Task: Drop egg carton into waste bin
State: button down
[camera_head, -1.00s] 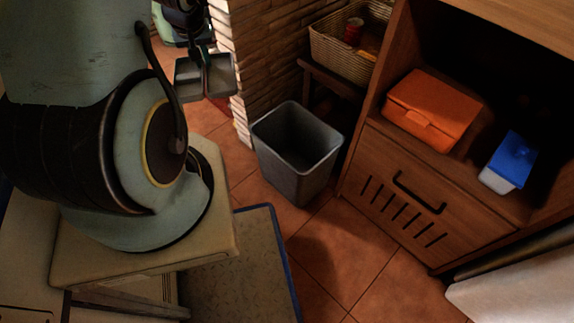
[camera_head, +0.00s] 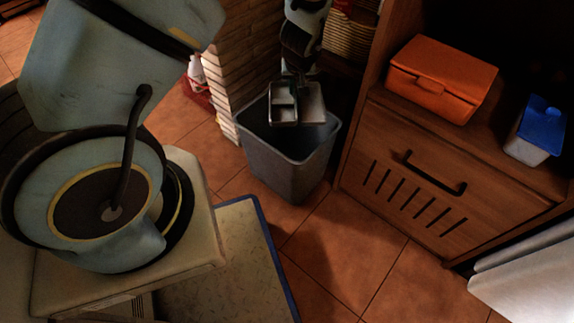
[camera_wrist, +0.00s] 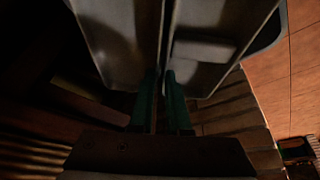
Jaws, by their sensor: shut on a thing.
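The egg carton (camera_head: 284,115) is a grey, opened tray with two shallow halves. It hangs from my gripper (camera_head: 291,76), which is shut on it near the middle. In the wrist view, the two green fingers of my gripper (camera_wrist: 161,100) pinch the carton (camera_wrist: 203,50) between its halves. The waste bin (camera_head: 285,170) is a grey, open-topped bin standing on the tiled floor. In the head view the carton overlaps the back of the bin's opening and hides part of its rim. How high the carton is above the rim cannot be told.
A brick pillar (camera_head: 238,70) stands just behind and left of the bin. A wooden cabinet (camera_head: 440,175) is close on the right, with an orange box (camera_head: 440,80) and a blue-lidded container (camera_head: 537,130) on its shelf. Tiled floor in front of the bin is clear.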

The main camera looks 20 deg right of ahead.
notch_tip(320, 180, down, 6)
jog(key=b, duration=0.4)
jog(key=shift+r, duration=0.25)
jog(key=c, duration=0.8)
grip_release()
jog(key=shift+r, duration=0.1)
jog(key=p+v, duration=0.3)
jog(key=v, duration=0.7)
jog(key=shift+s+r, duration=0.15)
jog(key=shift+r, duration=0.1)
jog(key=shift+a, duration=0.1)
